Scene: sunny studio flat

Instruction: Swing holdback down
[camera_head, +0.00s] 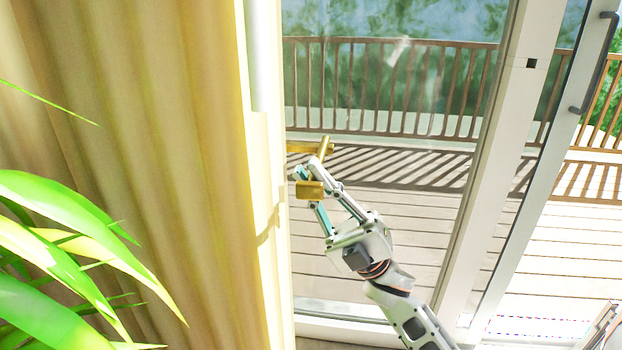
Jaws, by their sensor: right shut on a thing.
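The brass holdback (324,147) sticks out at the right edge of the beige curtain (150,150), in front of the glass door. It shows as a short bar with a blunt end piece nearer me; part of it is hidden by the fingers. My right gripper (310,178) reaches up from the lower right and is shut on the holdback, one finger on each side of it. The curtain hangs in folds to the left of the holdback. My left gripper is not in view.
Green plant leaves (60,260) fill the lower left in front of the curtain. A sliding glass door with a white frame (505,150) and a dark handle (599,62) stands at the right. A deck with a wooden railing (400,85) lies beyond the glass.

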